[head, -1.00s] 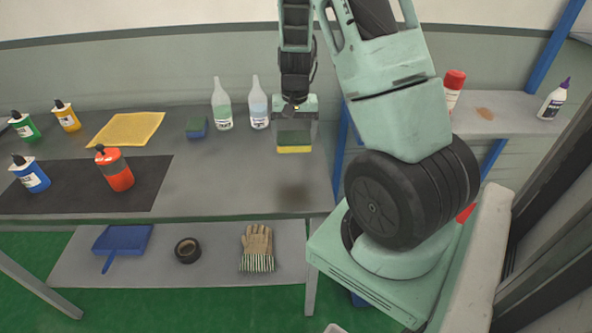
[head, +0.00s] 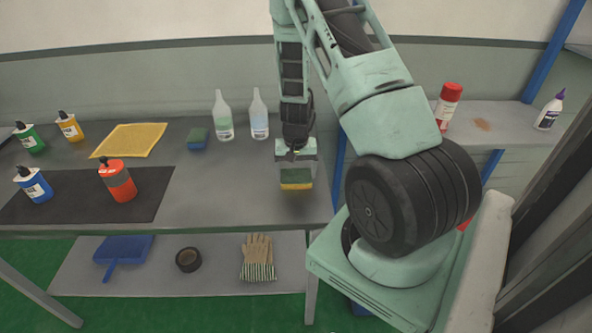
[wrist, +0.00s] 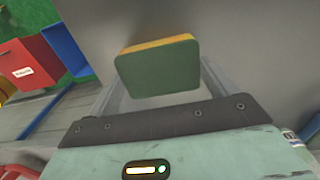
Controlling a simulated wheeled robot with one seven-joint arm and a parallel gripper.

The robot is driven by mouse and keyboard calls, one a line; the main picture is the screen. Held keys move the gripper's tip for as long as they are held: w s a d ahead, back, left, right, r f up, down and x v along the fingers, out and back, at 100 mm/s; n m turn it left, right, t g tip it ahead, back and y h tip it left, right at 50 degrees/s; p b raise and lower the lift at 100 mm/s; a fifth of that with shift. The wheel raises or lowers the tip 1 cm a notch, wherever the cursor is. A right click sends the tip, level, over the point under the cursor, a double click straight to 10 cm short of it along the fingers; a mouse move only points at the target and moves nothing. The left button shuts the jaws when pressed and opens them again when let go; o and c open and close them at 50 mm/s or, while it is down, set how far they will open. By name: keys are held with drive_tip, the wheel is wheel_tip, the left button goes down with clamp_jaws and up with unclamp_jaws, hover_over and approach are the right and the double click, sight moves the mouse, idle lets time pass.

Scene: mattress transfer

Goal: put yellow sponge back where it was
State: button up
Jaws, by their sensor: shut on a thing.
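The yellow sponge (head: 296,184) has a green top layer and a yellow lower layer. My gripper (head: 296,172) is shut on it and holds it, green side up, over the right end of the grey table (head: 235,195). In the wrist view the sponge (wrist: 158,70) sits between the gripper's fingers (wrist: 158,88), its green face toward the camera and a yellow edge showing. Whether it touches the table top I cannot tell.
A blue sponge with a green top (head: 197,139) and two spray-style bottles (head: 223,118) stand behind left. A yellow cloth (head: 130,141), a red bottle (head: 118,181) and a dark mat (head: 75,200) are further left. The table between mat and gripper is clear.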

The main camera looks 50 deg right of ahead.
sight(296, 175)
drive_tip(key=o, duration=0.7)
drive_tip(key=shift+f, duration=0.2)
drive_tip(key=shift+r, duration=0.1)
wheel_tip(296, 175, up, 12)
drive_tip(key=b, duration=0.2)
drive_tip(key=w+a+r+n+y, duration=0.1)
drive_tip(key=a+r+n, duration=0.25)
drive_tip(key=a, duration=0.75)
drive_tip(key=a+r+n, duration=0.2)
drive_tip(key=a+n, duration=0.2)
drive_tip(key=a, duration=0.8)
drive_tip(key=s+a+r+n, duration=0.1)
drive_tip(key=s+a+n, duration=0.2)
drive_tip(key=s+a, duration=0.3)
drive_tip(key=s+a+r+n, duration=0.2)
drive_tip(key=s+a+n, duration=0.2)
drive_tip(key=s+a, duration=0.2)
drive_tip(key=s+a+r+n, duration=0.1)
drive_tip(key=s+a+n, duration=0.2)
drive_tip(key=s+a, duration=0.2)
drive_tip(key=shift+s+a+r, duration=0.35)
drive_tip(key=shift+s+a, duration=0.05)
drive_tip(key=shift+s, duration=0.2)
